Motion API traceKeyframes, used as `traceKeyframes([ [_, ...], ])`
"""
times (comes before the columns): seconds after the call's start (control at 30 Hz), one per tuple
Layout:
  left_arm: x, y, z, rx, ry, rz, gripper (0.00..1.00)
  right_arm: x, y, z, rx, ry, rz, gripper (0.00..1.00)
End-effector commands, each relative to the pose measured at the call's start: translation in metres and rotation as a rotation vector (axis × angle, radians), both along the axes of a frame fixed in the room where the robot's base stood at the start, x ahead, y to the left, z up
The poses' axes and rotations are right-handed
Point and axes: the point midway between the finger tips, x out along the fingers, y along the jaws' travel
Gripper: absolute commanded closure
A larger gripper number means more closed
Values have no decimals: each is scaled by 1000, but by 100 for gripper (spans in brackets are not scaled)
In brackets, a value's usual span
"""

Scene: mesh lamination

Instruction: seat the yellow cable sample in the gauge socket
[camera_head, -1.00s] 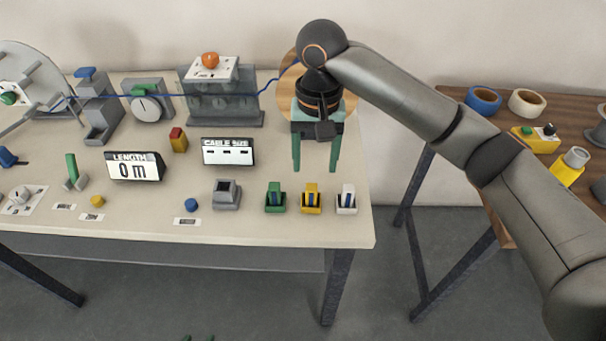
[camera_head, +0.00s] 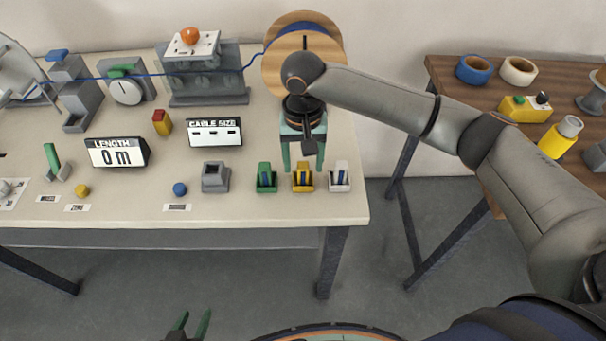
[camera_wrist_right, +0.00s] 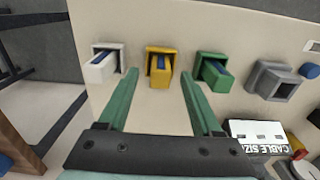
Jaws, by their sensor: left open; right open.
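The grey gauge socket (camera_head: 215,178) is left of the green sample and looks empty. My right gripper (camera_head: 303,161) points down, open, just above and behind the yellow sample. In the right wrist view the yellow sample (camera_wrist_right: 160,63) shows just beyond and between the open fingertips (camera_wrist_right: 159,78); I cannot tell whether they touch it. My left gripper (camera_head: 191,325) is open and empty at the bottom edge, away from the table.
The cable size display (camera_head: 214,133) stands behind the socket, and the length display (camera_head: 117,153) is further left. A blue button (camera_head: 180,189) sits left of the socket. A wooden cable spool (camera_head: 335,60) stands behind my right gripper. The table's front edge is close to the samples.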

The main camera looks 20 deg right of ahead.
Motion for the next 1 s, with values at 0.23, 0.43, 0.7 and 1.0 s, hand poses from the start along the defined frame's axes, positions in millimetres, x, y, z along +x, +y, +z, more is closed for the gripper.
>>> traceKeyframes([
  [0.23,2,0,0,0,-4,0,50,0,-1,-20,-1,-2,0,34],
  [0.43,2,0,0,0,-4,0,50,0,0,-20,-1,-2,1,37],
  [0.7,2,0,0,0,-5,0,50,0,0,-20,0,-2,1,68],
  [1.0,2,0,0,0,-5,0,50,0,0,-19,0,-2,1,100],
])
